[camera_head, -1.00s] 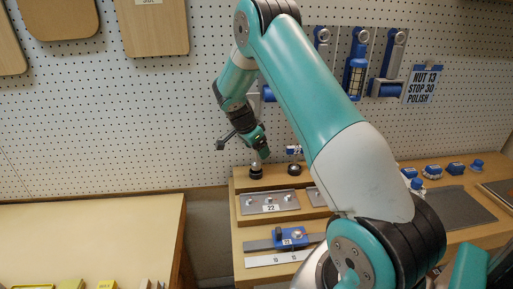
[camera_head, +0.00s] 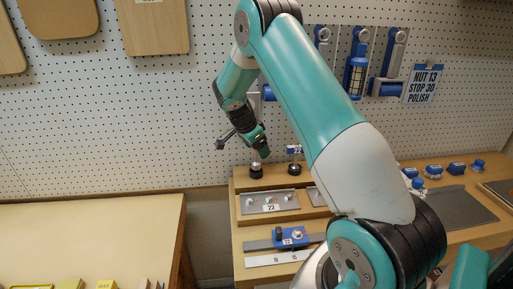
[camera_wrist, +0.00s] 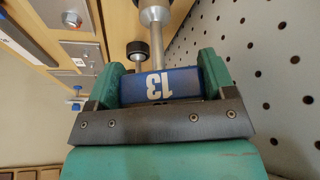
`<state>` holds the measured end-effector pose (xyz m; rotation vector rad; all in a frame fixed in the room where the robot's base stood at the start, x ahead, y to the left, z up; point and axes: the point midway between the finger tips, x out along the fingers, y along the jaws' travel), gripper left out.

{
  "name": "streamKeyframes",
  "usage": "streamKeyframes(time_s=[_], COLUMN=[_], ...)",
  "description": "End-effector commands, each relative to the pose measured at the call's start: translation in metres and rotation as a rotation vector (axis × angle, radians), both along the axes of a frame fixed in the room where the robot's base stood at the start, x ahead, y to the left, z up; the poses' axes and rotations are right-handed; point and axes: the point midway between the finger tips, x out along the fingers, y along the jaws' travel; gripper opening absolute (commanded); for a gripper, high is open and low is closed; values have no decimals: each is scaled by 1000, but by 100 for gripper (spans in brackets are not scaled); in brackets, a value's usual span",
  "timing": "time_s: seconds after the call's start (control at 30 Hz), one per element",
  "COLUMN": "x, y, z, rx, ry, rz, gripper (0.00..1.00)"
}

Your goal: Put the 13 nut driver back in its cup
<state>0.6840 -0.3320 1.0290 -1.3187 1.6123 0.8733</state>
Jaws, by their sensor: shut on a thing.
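My gripper (camera_head: 262,150) is shut on the 13 nut driver (camera_wrist: 158,84), gripping its blue handle marked 13 between green fingers in the wrist view. The driver's silver shaft runs away from the gripper and widens at its far end. In the head view, the driver's pale metal end (camera_head: 256,163) shows right at a small black cup (camera_head: 256,172) on the wooden bench. I cannot tell how far it sits inside that cup. The gripper covers most of the handle in the head view.
The pegboard (camera_head: 110,110) rises close behind. A sign (camera_head: 422,84) reads NUT 13, STOP 30, POLISH.

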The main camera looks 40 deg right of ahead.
Motion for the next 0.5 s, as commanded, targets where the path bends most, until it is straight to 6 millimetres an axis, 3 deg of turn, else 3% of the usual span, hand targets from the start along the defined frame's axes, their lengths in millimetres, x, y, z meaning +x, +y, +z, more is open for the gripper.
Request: streamKeyframes(time_s=[0.5], x=[0], y=[0], z=[-6], rx=[0], ry=[0], rz=[-1], gripper=[44])
